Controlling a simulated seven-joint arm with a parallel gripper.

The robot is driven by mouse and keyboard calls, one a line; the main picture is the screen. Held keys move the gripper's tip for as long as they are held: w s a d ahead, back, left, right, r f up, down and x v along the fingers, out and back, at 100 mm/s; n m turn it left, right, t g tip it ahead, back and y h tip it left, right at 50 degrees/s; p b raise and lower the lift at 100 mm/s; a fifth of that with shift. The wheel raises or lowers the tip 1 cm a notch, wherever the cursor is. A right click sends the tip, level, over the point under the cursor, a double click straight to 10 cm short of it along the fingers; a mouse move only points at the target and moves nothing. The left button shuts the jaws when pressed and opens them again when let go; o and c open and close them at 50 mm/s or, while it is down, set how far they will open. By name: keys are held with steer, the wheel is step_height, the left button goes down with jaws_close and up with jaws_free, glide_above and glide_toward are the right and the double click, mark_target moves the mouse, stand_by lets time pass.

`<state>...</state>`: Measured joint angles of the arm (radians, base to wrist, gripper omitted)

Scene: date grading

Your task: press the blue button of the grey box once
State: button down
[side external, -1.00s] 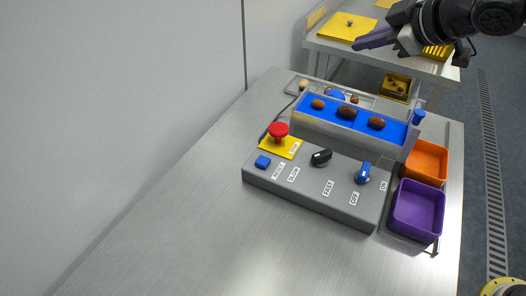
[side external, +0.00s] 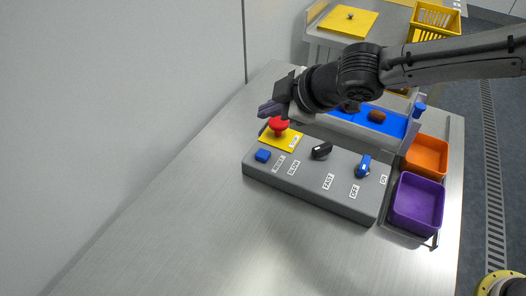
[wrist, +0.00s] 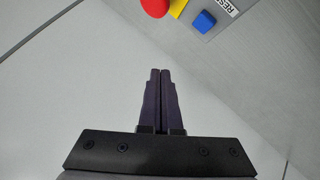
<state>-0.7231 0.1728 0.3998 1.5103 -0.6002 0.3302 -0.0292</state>
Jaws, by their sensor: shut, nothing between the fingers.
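The grey box (side external: 318,188) stands on the metal table. Its blue button (side external: 262,156) is a small square at the box's left end, beside the RESET label. The blue button also shows in the wrist view (wrist: 203,21), near the top edge. My gripper (side external: 266,110) is above and behind the button in the side view, close to the red stop button (side external: 279,126). In the wrist view its two dark fingers (wrist: 161,72) are together with nothing between them. The fingertips are apart from the blue button.
The red stop button sits on a yellow plate (side external: 291,143). A black knob (side external: 321,151) and a blue switch (side external: 363,166) are on the box. The front table is clear.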

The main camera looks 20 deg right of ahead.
mark_target(268, 156)
steer(key=shift+f, duration=4.4)
steer(key=shift+f, duration=0.15)
steer(key=shift+f, duration=0.3)
steer(key=shift+f, duration=0.5)
steer(key=shift+r, duration=0.85)
steer(key=shift+r, duration=2.55)
